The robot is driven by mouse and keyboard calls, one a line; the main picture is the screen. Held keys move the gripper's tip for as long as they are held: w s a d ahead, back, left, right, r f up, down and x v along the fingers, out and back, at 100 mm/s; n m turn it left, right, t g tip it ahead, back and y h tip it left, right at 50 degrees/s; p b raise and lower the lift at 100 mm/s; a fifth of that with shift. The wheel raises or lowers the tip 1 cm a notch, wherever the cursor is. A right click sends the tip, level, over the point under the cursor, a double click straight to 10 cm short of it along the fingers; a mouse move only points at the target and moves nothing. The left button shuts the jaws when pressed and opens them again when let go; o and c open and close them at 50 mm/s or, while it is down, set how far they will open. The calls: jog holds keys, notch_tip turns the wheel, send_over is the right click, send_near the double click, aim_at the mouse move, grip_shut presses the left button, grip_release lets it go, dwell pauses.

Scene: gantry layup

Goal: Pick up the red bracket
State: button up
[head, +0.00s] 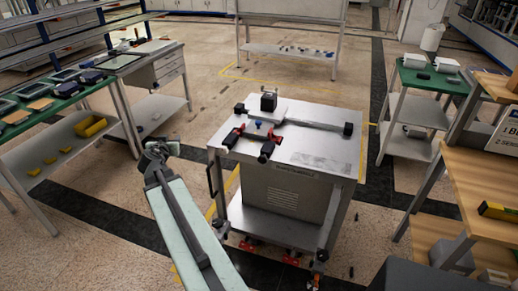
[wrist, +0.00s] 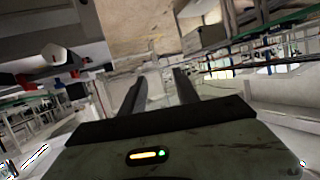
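A white-topped cart (head: 312,150) stands in the middle of the head view. Small red parts sit near its left front edge, one at the left (head: 239,129) and one nearer the front (head: 267,147). Both adjoin black blocks, and I cannot tell which is the red bracket. A red piece also shows at the left of the wrist view (wrist: 23,78), partly cut by the dark structure there. My gripper (head: 156,149) is left of the cart, apart from it. In the wrist view its two dark fingers (wrist: 160,82) are spread with nothing between them.
A small blue part (head: 258,124), a black block (head: 268,101) and a long bar (head: 312,123) are on the cart top. A bench with a yellow bin (head: 90,125) stands left. A green-topped table (head: 432,80) and wooden shelves (head: 487,153) stand right.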

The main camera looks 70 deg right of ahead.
aim_at(270, 131)
jog(key=s+d+f+g+b, duration=0.1)
jog(key=s+d, duration=0.4)
jog(key=s+d+f+m+g+h+b, duration=0.1)
jog(key=s+d, duration=0.4)
jog(key=s+d+f+m+h+b, duration=0.1)
jog(key=s+d+b, duration=0.1)
jog(key=s+d, duration=0.2)
jog(key=shift+s+d+f+g, duration=0.3)
jog(key=shift+s+d+g, duration=0.1)
jog(key=shift+s, duration=0.35)
jog(key=s+d+g, duration=0.1)
jog(key=s+d, duration=0.1)
jog(key=s, duration=0.2)
jog(key=s+d+f+m+g+b, duration=0.1)
jog(key=s+d, duration=0.1)
jog(key=s, duration=0.3)
jog(key=s+d+m+g+h+b, duration=0.1)
jog(key=s+d, duration=0.2)
jog(key=s, duration=0.2)
jog(key=shift+f, duration=0.3)
jog(key=shift+x, duration=1.45)
jog(key=b+x, duration=0.2)
jog(key=x, duration=0.3)
jog(key=shift+s+f, duration=0.1)
jog(key=shift+f, duration=0.1)
grip_shut()
jog(key=shift+a, duration=0.1)
